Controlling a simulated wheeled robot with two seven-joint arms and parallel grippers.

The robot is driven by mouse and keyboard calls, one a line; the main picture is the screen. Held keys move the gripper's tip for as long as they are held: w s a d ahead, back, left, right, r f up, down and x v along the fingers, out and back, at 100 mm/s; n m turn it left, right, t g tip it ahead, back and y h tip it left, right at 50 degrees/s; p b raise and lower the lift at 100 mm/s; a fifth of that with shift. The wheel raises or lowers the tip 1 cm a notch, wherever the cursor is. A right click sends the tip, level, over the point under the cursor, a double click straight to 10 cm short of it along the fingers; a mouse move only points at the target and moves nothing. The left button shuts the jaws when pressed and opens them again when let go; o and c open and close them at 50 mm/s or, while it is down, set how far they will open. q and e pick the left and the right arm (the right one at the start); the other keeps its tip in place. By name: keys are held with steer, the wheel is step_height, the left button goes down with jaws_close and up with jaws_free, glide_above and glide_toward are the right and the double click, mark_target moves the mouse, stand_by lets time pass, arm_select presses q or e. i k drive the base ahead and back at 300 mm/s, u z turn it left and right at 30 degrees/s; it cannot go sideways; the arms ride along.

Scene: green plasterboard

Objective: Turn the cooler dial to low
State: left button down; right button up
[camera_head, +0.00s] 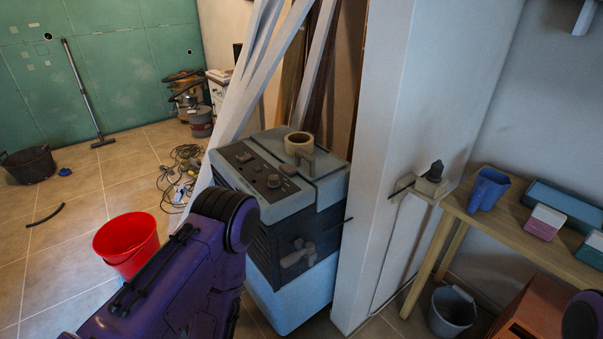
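The cooler (262,233) is a boxy unit with a grey top, dark ribbed sides and a pale blue lower part, standing on the floor at mid-picture beside a white pillar. Its sloped dark control panel (256,171) carries a round dial (273,181), with another knob (288,169) beside it and a smaller control (243,156) farther back. The dial's markings and setting are too small to read. My purple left arm comes in at the lower left, its black joint in front of the cooler's left side. Neither gripper shows; only a bit of my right arm is at the lower right corner.
A tape roll (299,142) sits on the cooler's top. White boards lean behind it, and the white pillar (391,150) closes off its right. A red bucket (127,243) stands left. A wooden table (455,204) with boxes and a blue jug (488,189) stands right.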

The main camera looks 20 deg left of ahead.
mark_target(273, 182)
steer(key=i, duration=0.25)
steer(key=u, duration=1.15)
